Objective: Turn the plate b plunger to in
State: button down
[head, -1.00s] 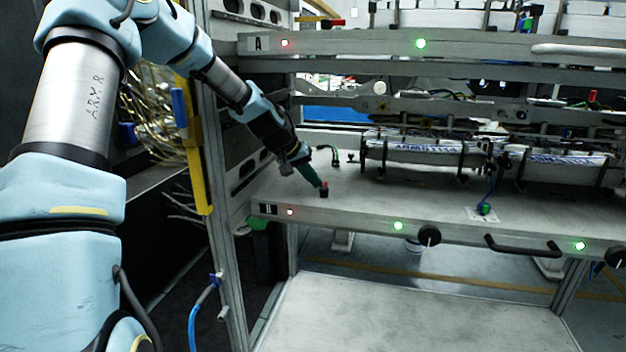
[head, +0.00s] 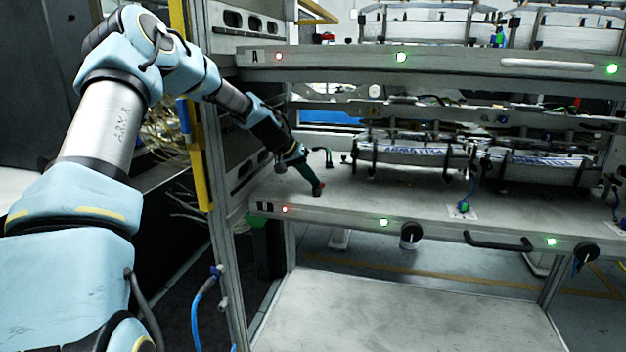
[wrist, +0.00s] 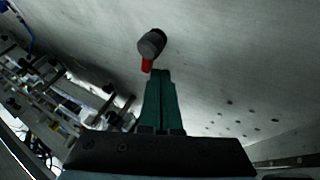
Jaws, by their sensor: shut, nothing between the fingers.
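Plate B (head: 350,205) is the lower grey shelf, with a dark label at its front left corner. The plunger (head: 317,191) stands near that corner, small and black with a red part. In the wrist view the plunger (wrist: 152,43) has a round grey-black head, and its red lever points down toward my fingers. My gripper (head: 312,181) reaches down from the upper left, its green fingers beside the plunger. In the wrist view my gripper (wrist: 160,72) is shut and empty, its tips just below the red lever. I cannot tell whether they touch it.
Plate A (head: 430,62) lies above the arm's end. Clamped rolls (head: 415,152) stand farther right on plate B. Black knobs (head: 411,232) and a handle (head: 497,241) stick out in front. The left frame post (head: 228,240) is close to my arm.

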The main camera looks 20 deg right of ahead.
jog(key=shift+d, duration=0.4)
dwell(0.8)
